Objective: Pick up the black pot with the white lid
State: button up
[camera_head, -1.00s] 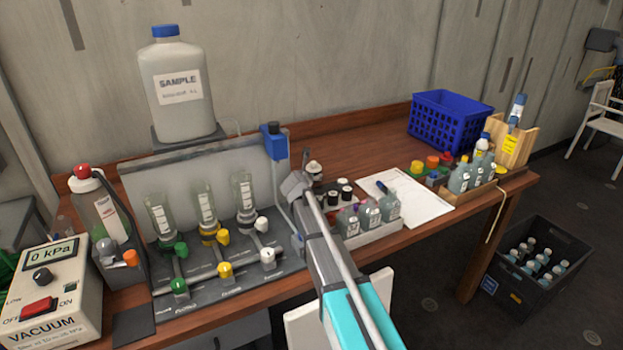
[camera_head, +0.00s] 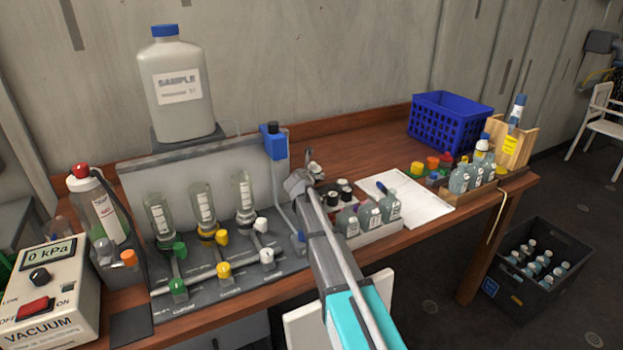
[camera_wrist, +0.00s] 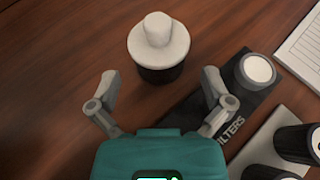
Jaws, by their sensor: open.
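The black pot with the white, knobbed lid (camera_wrist: 159,46) stands upright on the brown table in the wrist view, just ahead of my gripper. My gripper (camera_wrist: 162,82) is open and empty, its two fingers spread to either side below the pot in the picture. The fingers are not touching the pot. In the head view my gripper (camera_head: 308,182) is at the middle of the table, and it partly hides the pot's area there, where a pale lid (camera_head: 315,168) shows behind it.
A dark mat marked FILTERS (camera_wrist: 192,112) lies right of the pot, with a white-topped black container (camera_wrist: 255,71) on it. More dark containers (camera_wrist: 297,145) stand at lower right. The filtration rack (camera_head: 200,160) is left of my arm; a paper sheet (camera_head: 425,210) lies right.

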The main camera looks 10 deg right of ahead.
aim_at(313, 166)
jog(key=shift+b+x, duration=0.65)
jog(key=shift+x, duration=1.7)
jog(key=shift+r, duration=0.1)
jog(key=c, duration=0.9)
jog(key=shift+r, duration=0.15)
notch_tip(313, 166, up, 3)
jog(key=p, duration=0.2)
jog(key=shift+f+p, duration=0.25)
jog(key=shift+p, duration=0.15)
jog(key=s+r+p, duration=1)
jog(key=s, duration=0.4)
jog(key=shift+d+r, duration=0.15)
jog(key=shift+d, duration=0.35)
